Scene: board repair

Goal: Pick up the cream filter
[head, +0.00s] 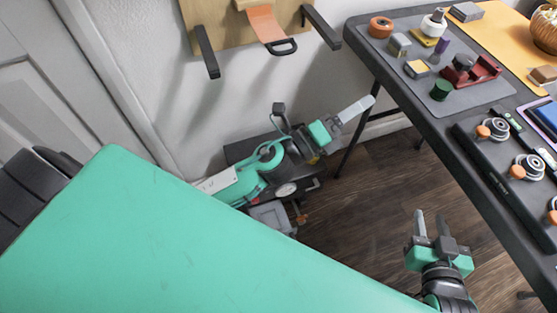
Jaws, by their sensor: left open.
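I cannot pick out the cream filter for certain. A small grey block with a pale yellow top (416,68) and a white round part with a dark top (433,23) lie on the grey mat (411,87) on the table at the upper right. My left gripper (352,112) is open with nothing seen in it, low in the gap between the wall and the table, left of the table. My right gripper (431,222) points up over the floor, left of the table's front part. Its two fingers stand apart with nothing between them.
The dark table (400,110) also bears a red fixture (475,72), a green cylinder (441,89), an orange disc (381,27) and a black rail (495,180) with several round parts. A wooden board (215,30) with dark brackets hangs on the wall. Bare floor lies between my arms.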

